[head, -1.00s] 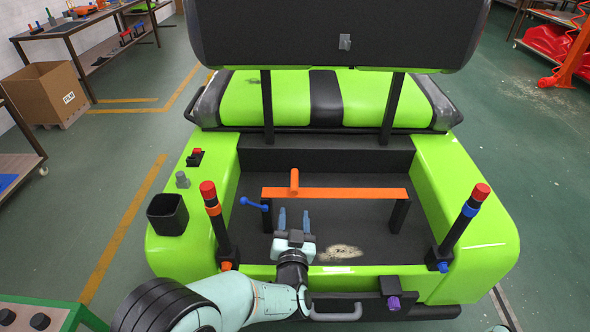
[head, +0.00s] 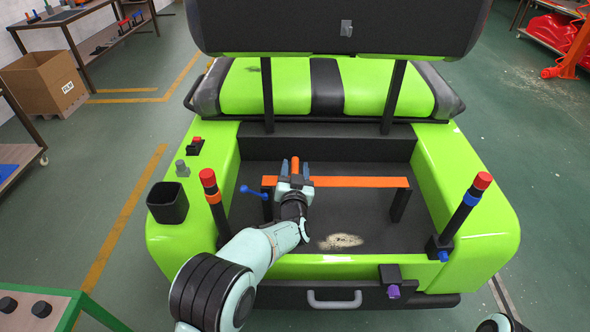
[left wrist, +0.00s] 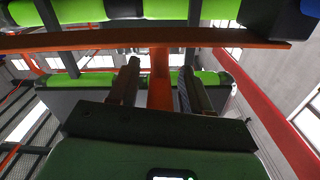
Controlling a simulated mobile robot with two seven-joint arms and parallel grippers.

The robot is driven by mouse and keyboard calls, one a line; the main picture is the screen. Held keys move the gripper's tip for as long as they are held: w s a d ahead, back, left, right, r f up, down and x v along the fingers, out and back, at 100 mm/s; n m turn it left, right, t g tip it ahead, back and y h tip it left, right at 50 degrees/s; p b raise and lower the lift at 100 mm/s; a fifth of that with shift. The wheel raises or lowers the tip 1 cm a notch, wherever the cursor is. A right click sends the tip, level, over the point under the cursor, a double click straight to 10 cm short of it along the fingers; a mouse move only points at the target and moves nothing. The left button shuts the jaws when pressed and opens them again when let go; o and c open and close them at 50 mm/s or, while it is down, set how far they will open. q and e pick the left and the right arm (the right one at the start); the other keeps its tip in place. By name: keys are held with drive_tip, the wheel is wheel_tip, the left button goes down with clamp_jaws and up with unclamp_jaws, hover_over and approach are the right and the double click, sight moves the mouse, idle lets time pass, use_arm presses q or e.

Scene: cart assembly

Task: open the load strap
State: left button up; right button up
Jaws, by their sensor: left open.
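The orange load strap (head: 360,182) runs level across the cart's cargo bed between two short black posts. An orange upright handle (head: 295,166) stands near its left end. In the left wrist view the handle (left wrist: 160,80) stands between the two dark fingers, with a gap to each. The strap (left wrist: 60,42) crosses above in that view. A blue-knobbed lever (head: 252,191) sticks out left of the left post. My right gripper is not in view.
Two upright posts with red tops, the left one (head: 213,200) and the right one (head: 465,215), flank the bed. A black cup (head: 167,203) sits on the left green side. The bed floor (head: 340,218) right of my arm is clear.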

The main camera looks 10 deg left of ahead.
use_arm(q)
drive_tip(key=shift+w, duration=0.1)
clamp_jaws()
